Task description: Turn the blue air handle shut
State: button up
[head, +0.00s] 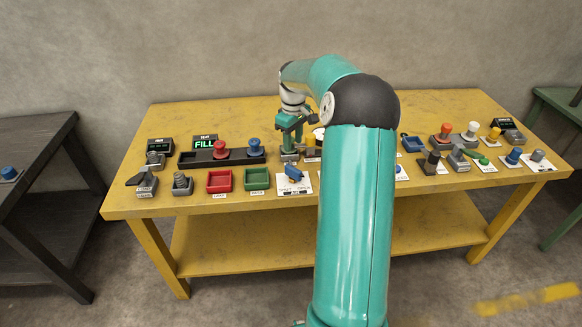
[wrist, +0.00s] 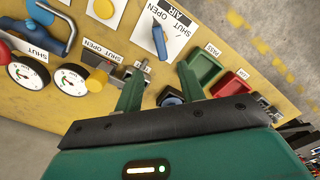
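The blue air handle (head: 293,172) sits on a white plate marked AIR near the table's front edge, just right of the green tray. In the wrist view the blue handle (wrist: 160,40) lies on its white plate, with SHUT and OPEN printed beside it. My gripper (head: 289,154) is above the table, behind the handle in the head view. In the wrist view my gripper (wrist: 161,88) has two green fingers spread apart with a gap between them. The handle is beyond the fingertips, apart from them. A dark blue round part (wrist: 172,97) shows between the fingers, below them.
A green tray (head: 257,179) and a red tray (head: 219,181) stand left of the handle. A FILL display (head: 205,143) with red and blue knobs is behind them. The wrist view shows gauges (wrist: 70,80) and a yellow knob (wrist: 97,80) left of the fingers.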

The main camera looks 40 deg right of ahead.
aim_at(293, 168)
notch_tip(293, 168, down, 12)
jog(key=shift+s, duration=0.1)
dwell(0.4)
grip_shut()
